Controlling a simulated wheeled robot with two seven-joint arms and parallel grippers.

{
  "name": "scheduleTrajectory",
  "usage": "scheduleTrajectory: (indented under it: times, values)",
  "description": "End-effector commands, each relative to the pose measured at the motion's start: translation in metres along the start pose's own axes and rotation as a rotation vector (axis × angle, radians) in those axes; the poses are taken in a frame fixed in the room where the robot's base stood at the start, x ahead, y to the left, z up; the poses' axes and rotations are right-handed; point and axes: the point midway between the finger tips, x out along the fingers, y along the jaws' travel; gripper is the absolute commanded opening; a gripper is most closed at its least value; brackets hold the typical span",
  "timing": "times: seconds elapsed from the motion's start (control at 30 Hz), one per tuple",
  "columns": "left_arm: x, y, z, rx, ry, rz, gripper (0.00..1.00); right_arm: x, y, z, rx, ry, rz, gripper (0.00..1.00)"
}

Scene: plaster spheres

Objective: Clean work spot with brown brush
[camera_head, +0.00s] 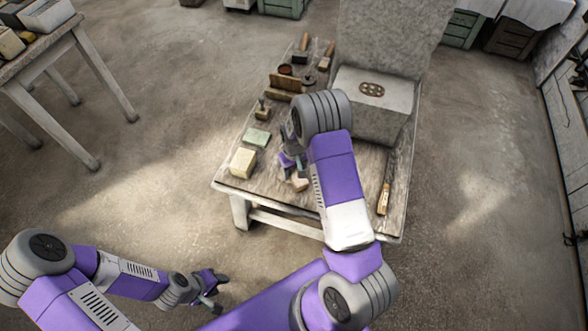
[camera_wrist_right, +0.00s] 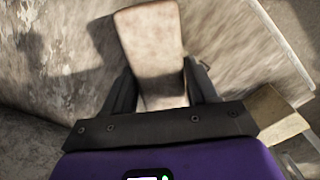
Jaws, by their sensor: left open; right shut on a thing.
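My right gripper (camera_wrist_right: 160,85) is shut on a tan-brown, block-like thing (camera_wrist_right: 151,40). I take it for the brown brush, but no bristles show. In the head view the held thing (camera_head: 300,184) is low over the front of the worn work table (camera_head: 270,190); whether it touches the top is unclear. My right forearm hides part of the table's middle. My left gripper (camera_head: 219,291) is open and empty, low in front of the table and apart from it.
A cream block (camera_head: 243,163) and a green block (camera_head: 257,137) lie on the table's left side. Several wooden tools stand at the back left. A large plaster block (camera_head: 375,103) stands at the back right. A wooden-handled tool (camera_head: 384,197) lies at the right edge.

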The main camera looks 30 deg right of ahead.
Motion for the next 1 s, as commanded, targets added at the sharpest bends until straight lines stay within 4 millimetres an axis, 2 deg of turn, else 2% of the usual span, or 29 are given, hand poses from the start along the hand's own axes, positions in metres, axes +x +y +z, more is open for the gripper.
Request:
scheduleTrajectory:
  times: [0.73,0.87,1.0]
  values:
    - [0.012,-0.004,-0.001,0.0,0.0,0.0,0.43,0.0,0.0,-0.042,0.001,0.002,0.0,0.33]
    - [0.011,-0.004,0.0,0.0,0.0,0.0,0.43,-0.001,0.0,-0.042,0.001,0.0,0.0,0.33]
    - [0.008,-0.003,0.0,0.0,0.0,0.0,0.43,-0.001,0.0,-0.032,0.001,-0.003,0.0,0.33]
